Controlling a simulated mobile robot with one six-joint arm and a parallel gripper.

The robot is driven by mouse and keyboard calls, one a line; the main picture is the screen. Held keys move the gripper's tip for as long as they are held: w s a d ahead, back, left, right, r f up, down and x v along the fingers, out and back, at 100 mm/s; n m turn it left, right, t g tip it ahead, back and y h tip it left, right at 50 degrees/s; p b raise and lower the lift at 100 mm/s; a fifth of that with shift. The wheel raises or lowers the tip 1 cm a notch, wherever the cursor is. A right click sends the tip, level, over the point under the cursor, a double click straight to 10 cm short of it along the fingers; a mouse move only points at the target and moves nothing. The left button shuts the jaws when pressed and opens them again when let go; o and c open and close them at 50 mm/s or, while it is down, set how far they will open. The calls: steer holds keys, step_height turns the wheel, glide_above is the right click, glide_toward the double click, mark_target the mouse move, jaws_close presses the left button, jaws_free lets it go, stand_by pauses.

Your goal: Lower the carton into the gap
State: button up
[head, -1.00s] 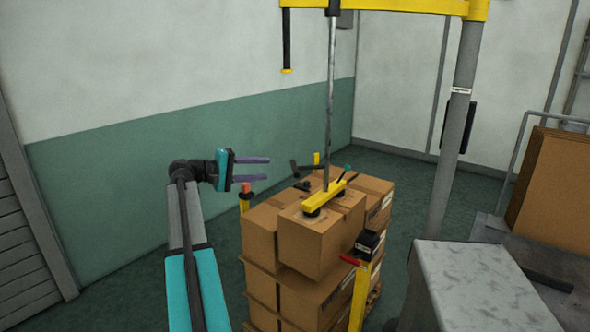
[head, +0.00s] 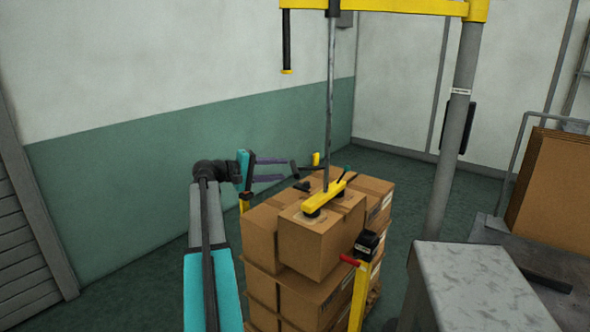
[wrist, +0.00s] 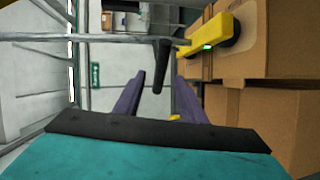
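The carton (head: 308,248) hangs under the yellow bar (head: 334,192) of a lifter, whose suction pads sit on its top. It is at the front of the pallet stack, close to its neighbours; its underside and the gap are hidden. My gripper (head: 285,170) is open and empty, its two purple fingers pointing right towards the lifter's black handle (head: 294,168). In the wrist view the handle (wrist: 160,65) shows ahead, roughly between the fingertips (wrist: 158,78). I see no contact with it.
Stacked cartons (head: 261,226) stand left of and behind the carton. A yellow post with a red lever (head: 361,280) stands in front. The lifter's grey column (head: 452,140) and a grey cabinet (head: 470,270) are to the right. Free floor lies to the left.

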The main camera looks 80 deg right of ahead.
mark_target(295, 167)
steer(key=shift+x, duration=3.5)
jaws_close()
